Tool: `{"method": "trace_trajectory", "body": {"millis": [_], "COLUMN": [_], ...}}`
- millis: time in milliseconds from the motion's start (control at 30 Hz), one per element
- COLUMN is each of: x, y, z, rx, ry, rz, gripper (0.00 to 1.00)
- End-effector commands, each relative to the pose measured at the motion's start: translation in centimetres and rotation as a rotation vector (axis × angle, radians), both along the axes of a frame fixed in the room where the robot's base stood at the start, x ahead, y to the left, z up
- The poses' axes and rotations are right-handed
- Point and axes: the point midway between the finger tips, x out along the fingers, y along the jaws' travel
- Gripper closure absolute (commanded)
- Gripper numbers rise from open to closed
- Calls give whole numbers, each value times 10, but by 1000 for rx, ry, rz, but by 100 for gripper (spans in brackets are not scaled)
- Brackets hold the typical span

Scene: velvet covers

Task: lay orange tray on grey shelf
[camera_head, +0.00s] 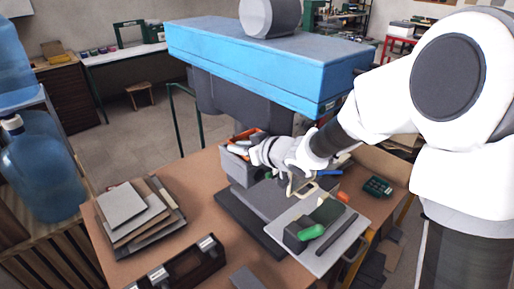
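I cannot pick out an orange tray for certain. A small orange-red thing (246,134) shows at the top of a grey bin (240,168), partly hidden by my wrist. No clear grey shelf shows; a light grey flat plate (345,240) lies at the right front of the brown workbench (205,205). My gripper (295,188) points down over the bench's middle, just right of the grey bin. Its fingers are small and overlap things behind them, so I cannot tell whether they are open or hold something.
A big blue-topped machine (265,60) stands behind the bench. A stack of flat boards (130,215) lies at bench left, and a dark open toolbox (180,270) at the front. A green-handled tool (311,232) lies on the plate. Bare bench shows between boards and bin.

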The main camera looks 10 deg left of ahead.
Motion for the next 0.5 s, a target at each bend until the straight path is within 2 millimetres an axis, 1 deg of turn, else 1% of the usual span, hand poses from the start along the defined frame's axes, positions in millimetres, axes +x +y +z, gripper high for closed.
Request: {"method": "trace_trajectory", "body": {"millis": [33,167,500], "x": [-7,-19,-64], "y": [-2,-19,-74], "z": [2,12,43], "rx": [-1,-1,-2], "ry": [1,0,-2], "rz": [8,3,-4], "gripper": [60,60,60]}}
